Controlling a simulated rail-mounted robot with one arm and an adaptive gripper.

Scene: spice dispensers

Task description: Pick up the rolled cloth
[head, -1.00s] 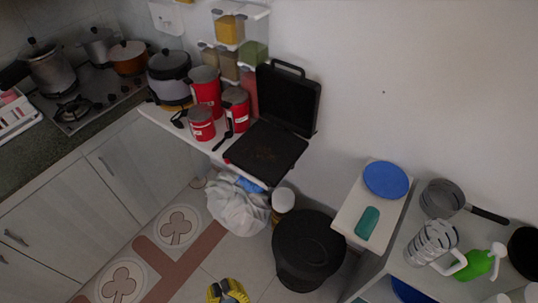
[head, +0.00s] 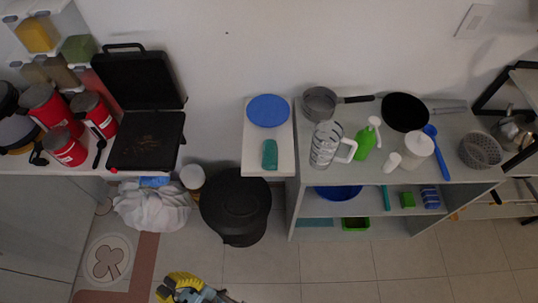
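A small teal bundle (head: 269,154), which looks like the rolled cloth, lies on the front part of a narrow white stand (head: 255,171) in the head view. It lies just in front of a round blue lid or plate (head: 268,111) and apart from it. Nothing covers it. A yellow and grey-blue part of my arm shows at the bottom edge, on the floor side, well away from the cloth. My gripper's fingertips cannot be made out.
A grey shelf unit (head: 292,211) to the right holds a pan (head: 321,103), a striped jug (head: 325,145) and a green bottle (head: 366,141). A black bin (head: 236,207) stands below left. An open black grill (head: 148,141) is at left. The floor in front (head: 340,268) is clear.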

